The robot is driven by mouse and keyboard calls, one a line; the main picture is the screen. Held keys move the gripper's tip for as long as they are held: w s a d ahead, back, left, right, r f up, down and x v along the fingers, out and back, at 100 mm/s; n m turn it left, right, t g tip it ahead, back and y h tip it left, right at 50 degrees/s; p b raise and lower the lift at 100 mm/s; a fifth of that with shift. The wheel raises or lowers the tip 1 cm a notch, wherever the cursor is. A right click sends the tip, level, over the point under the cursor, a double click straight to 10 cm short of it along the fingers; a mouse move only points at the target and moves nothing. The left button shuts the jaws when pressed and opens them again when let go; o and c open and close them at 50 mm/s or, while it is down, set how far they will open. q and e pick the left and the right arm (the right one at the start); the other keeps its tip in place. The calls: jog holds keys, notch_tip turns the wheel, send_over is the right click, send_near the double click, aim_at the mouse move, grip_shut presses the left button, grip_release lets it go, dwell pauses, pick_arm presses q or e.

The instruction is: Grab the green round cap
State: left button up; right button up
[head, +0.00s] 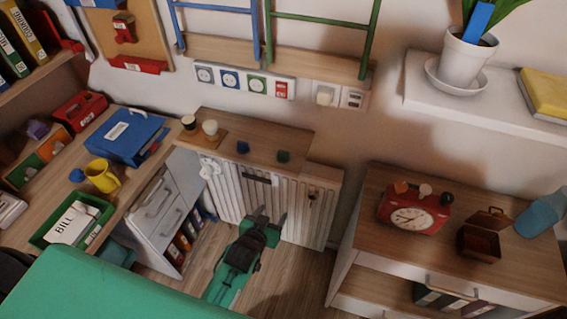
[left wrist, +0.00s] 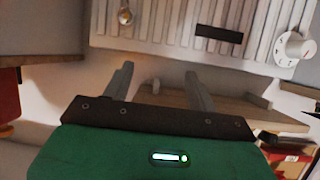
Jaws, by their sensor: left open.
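A small dark green piece (head: 283,156) sits on the wooden shelf above the radiator, right of a small dark blue piece (head: 243,147). It may be the green cap, but it is too small to tell whether it is round. My left gripper (head: 272,214) is open and empty, low in front of the radiator and below the shelf. In the left wrist view, its two fingers (left wrist: 158,72) stand apart with nothing between them. The green piece does not show in that view. My right gripper is not in view.
The white radiator (head: 228,190) is close ahead, with a round knob (left wrist: 292,48) in the left wrist view. A desk with a yellow mug (head: 102,176) stands left. A cabinet with a red clock (head: 412,208) stands right. A small board with two cups (head: 210,127) shares the shelf.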

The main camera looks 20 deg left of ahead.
pick_arm(q)
notch_tip(320, 180, up, 13)
jog(key=w+a+t, duration=0.1)
jog(key=w+t, duration=0.1)
jog(key=t, duration=0.1)
send_near(283, 156)
jog(key=shift+n+y, duration=0.3)
jog(key=w, duration=0.4)
jog(key=shift+w+r, duration=0.1)
jog(key=shift+w, duration=0.05)
jog(key=shift+w+d, duration=0.1)
jog(key=shift+w, duration=0.9)
jog(key=w, duration=0.2)
jog(key=w+f+p, duration=0.1)
jog(key=w, duration=0.1)
jog(key=shift+d+f, duration=0.2)
jog(key=shift+f, duration=0.05)
jog(key=shift+w, duration=0.15)
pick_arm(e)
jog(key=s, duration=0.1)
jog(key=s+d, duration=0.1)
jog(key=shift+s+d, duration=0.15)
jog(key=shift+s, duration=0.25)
pick_arm(q)
jog(key=shift+c, duration=0.5)
